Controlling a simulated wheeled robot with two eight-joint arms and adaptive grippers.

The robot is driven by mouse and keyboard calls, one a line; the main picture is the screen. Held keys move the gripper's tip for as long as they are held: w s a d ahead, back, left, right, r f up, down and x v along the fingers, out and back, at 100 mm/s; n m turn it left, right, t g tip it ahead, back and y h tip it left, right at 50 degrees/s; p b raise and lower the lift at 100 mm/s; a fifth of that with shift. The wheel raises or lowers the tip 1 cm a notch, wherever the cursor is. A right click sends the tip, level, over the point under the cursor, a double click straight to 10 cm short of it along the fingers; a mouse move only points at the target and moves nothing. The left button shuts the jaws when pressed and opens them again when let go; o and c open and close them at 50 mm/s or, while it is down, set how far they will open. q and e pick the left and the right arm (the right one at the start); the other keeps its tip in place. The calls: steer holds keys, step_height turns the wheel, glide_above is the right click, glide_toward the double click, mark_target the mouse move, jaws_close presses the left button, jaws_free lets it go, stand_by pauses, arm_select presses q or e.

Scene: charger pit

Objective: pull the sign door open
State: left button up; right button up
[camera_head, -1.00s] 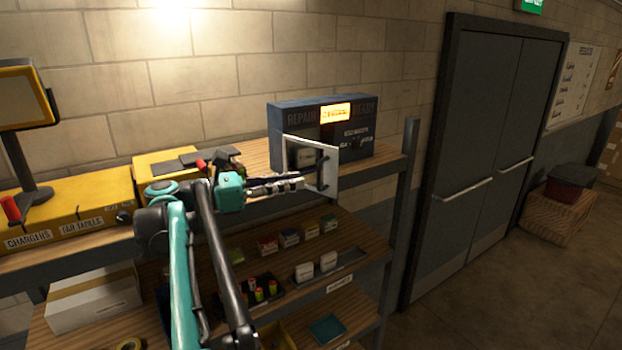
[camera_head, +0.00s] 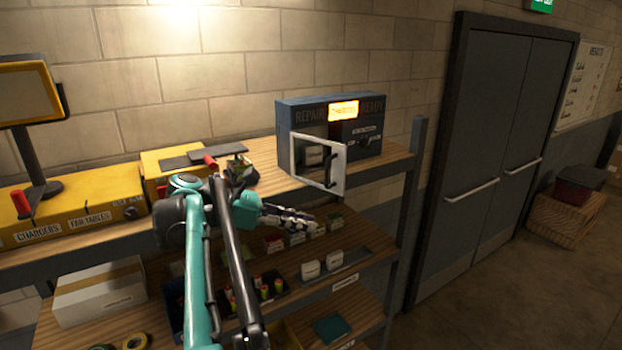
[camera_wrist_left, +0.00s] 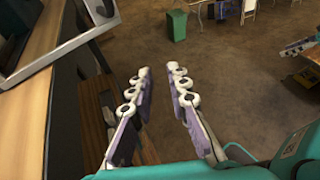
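The sign box (camera_head: 290,117) is a dark blue cabinet with a lit orange panel, standing on the top shelf. Its white-framed sign door (camera_head: 342,178) stands swung out from the front, with a dark handle (camera_head: 330,168) on it. The door's frame also shows at the upper left of the left wrist view (camera_wrist_left: 62,45). My left gripper (camera_head: 312,219) is below the door and apart from it. In the left wrist view its fingers (camera_wrist_left: 158,70) are spread with nothing between them. What looks like my right gripper (camera_wrist_left: 297,47) shows partly at that view's right edge; its state is unclear.
The wooden top shelf (camera_head: 270,180) also holds a yellow box (camera_head: 75,215) and a monitor on a stand (camera_head: 28,95). Small boxes and batteries sit on the shelf below, near my left arm. Grey double doors (camera_head: 500,150) and open floor lie to the right.

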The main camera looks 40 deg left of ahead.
mark_target(326, 183)
arm_select(q)
steer(key=s+d+f+m+g+y+b, duration=0.1)
steer(key=d+f+m+g+y, duration=0.25)
steer(key=f+g, duration=0.35)
steer(key=s+d+f+m+g+y+b, duration=0.15)
steer(key=f+g+y, duration=0.3)
steer(key=f, duration=0.45)
steer(key=a+r+m+g+y, duration=0.3)
steer(key=r+m+y, duration=0.15)
steer(key=y, duration=0.25)
steer(key=w+d+r+m+t+y, duration=0.1)
steer(key=w+d+r+t+y, duration=0.2)
steer(key=r, duration=0.4)
steer(key=w+d+r+m+t+y+b, duration=0.1)
steer(key=w+r+m+y, duration=0.2)
steer(key=r, duration=0.4)
steer(key=w+d+r+t+y, duration=0.1)
steer(key=w+r+t+y, duration=0.15)
steer(key=r+y, duration=0.3)
steer(key=shift+g+h, duration=0.25)
steer(key=shift+g, duration=0.25)
steer(key=a, duration=0.2)
steer(key=w+a, duration=0.1)
steer(key=a, duration=0.1)
steer(key=a+p, duration=0.1)
steer(key=a, duration=0.1)
steer(key=shift+w+a+r, duration=0.25)
steer(key=shift+a+r, duration=0.1)
steer(key=shift+a, duration=0.05)
jaws_close()
